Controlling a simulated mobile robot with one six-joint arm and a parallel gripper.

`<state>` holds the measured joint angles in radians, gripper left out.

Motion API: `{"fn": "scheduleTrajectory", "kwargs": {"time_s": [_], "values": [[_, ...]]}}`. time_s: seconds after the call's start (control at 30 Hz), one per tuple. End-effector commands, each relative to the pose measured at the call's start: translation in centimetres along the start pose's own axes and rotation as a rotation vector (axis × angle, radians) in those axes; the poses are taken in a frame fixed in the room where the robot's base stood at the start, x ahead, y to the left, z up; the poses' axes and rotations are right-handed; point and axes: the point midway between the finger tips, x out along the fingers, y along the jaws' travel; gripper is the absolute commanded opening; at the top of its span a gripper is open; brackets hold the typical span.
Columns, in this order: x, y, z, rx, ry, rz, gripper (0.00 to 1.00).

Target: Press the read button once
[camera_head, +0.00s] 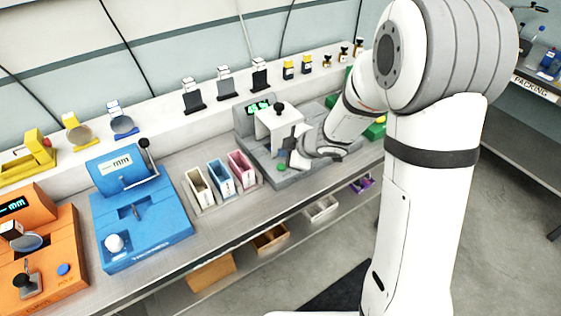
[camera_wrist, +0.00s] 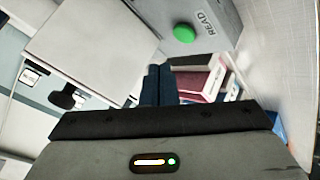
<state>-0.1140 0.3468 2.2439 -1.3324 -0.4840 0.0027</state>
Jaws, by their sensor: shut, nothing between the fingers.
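The read button is a round green button (camera_wrist: 184,33) on a grey panel beside a label "READ" in the wrist view. It also shows as a small green dot in the head view (camera_head: 281,167), at the front of the grey device (camera_head: 250,147). My gripper (camera_wrist: 159,70) has its dark fingers together and empty. In the wrist view the fingertips lie just below the button in the picture; I see no contact. In the head view my gripper (camera_head: 293,158) is over the grey device, close to the button and partly hidden by my wrist.
A white block with a black knob (camera_head: 279,110) stands on the grey device, by a green display. Open bins, white (camera_head: 199,187), blue (camera_head: 222,178) and pink (camera_head: 242,168), stand left of it. A blue machine (camera_head: 140,220) and an orange machine (camera_head: 45,255) are farther left.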

Motion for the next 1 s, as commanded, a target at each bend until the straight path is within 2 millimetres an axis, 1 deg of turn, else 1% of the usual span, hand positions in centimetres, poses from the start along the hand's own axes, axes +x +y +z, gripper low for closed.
{"fn": "scheduleTrajectory", "kwargs": {"time_s": [0.03, 0.23, 1.0], "values": [[-0.7, 0.5, -0.5, 0.0, 0.0, 0.0, 0.0], [-1.9, 1.4, -1.4, -0.001, 0.0, -0.001, 0.0], [-1.8, 1.3, -1.3, 0.0, 0.0, 0.0, 0.0]]}}
